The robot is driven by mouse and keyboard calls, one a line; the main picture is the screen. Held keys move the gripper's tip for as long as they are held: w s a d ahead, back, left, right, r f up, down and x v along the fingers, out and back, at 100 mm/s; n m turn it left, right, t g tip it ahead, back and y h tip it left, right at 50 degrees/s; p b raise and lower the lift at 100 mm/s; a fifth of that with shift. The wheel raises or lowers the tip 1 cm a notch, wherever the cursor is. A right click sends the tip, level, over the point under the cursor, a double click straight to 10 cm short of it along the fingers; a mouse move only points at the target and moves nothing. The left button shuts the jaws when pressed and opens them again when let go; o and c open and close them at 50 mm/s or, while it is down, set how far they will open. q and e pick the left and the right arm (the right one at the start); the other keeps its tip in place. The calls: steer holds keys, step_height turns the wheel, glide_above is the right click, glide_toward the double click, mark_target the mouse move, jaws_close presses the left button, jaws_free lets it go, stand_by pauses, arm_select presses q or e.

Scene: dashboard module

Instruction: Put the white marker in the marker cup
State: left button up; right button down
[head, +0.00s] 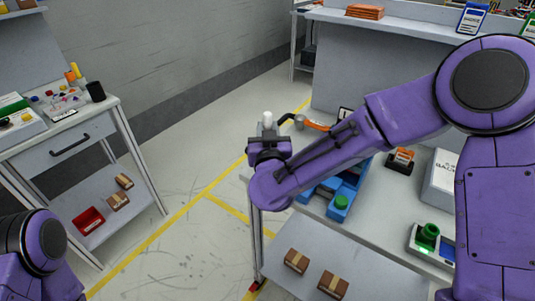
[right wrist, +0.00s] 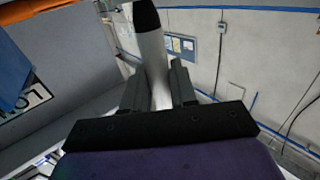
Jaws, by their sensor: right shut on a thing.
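The white marker (head: 267,119) is held upright in my right gripper (head: 268,138), above the front left corner of the right-hand bench. In the right wrist view the marker (right wrist: 152,55) stands between the two fingers (right wrist: 158,88), its black end pointing away from the gripper. A dark cup (head: 96,92), which looks like the marker cup, stands at the right edge of the left-hand table, well apart from my right gripper. Its inside is not clear. My left arm shows at the lower left, but its gripper is out of view.
The left-hand table (head: 75,127) also bears yellow and orange upright items (head: 76,71) and small coloured pieces. A red bin (head: 89,221) and small boxes are on its lower shelf. Open floor (head: 190,185) lies between the table and the right-hand bench, which bears blue trays (head: 322,197).

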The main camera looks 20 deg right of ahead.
steer(key=shift+f, duration=2.25)
steer(key=c, duration=0.9)
jaws_free()
steer(key=shift+f, duration=0.1)
steer(key=shift+s+a, duration=0.1)
steer(key=shift+s, duration=0.05)
steer(key=b+v, duration=0.1)
steer(key=v, duration=1)
steer(key=shift+s+b, duration=0.3)
steer(key=shift+s, duration=0.1)
